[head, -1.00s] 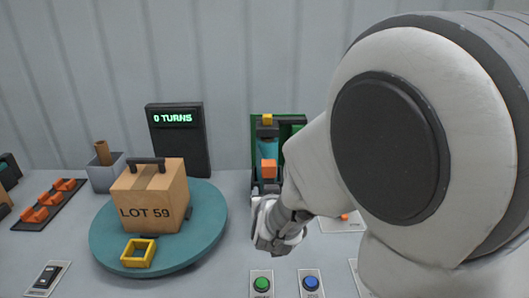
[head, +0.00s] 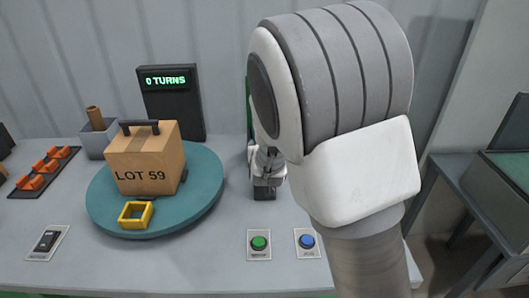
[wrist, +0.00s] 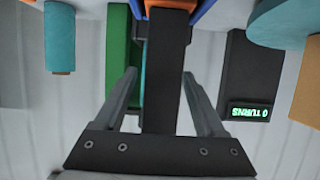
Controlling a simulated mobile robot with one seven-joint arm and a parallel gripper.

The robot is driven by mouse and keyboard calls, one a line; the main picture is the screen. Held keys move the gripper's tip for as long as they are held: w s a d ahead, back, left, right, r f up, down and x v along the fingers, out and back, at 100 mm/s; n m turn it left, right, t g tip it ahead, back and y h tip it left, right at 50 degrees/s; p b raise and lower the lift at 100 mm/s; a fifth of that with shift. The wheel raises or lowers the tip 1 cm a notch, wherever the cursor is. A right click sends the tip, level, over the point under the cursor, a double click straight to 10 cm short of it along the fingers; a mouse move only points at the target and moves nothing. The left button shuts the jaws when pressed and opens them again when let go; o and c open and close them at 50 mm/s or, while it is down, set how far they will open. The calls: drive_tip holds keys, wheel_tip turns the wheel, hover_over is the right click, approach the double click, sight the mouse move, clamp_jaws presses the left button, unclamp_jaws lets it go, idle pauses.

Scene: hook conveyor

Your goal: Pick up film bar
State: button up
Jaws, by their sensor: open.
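In the wrist view, a long dark bar (wrist: 168,60), which seems to be the film bar, runs up the middle of the picture. My gripper (wrist: 160,73) is open, with one finger on each side of the bar and visible gaps to both. The bar's near end meets the edge of my gripper's palm in the picture; I cannot tell whether they touch. A green panel (wrist: 118,50) and a teal strip stand behind the bar. In the head view my arm hides most of this station, and the fingertips are not clear there.
A teal turntable (head: 206,200) carries a LOT 59 box (head: 145,165) and a yellow square frame (head: 135,214). The display (head: 170,95) reads 0 TURNS. Green (head: 259,243) and blue (head: 306,241) buttons sit in front. A teal roll (wrist: 60,35) shows in the wrist view.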

clamp_jaws()
drive_tip(key=shift+r, duration=0.1)
idle(0.4)
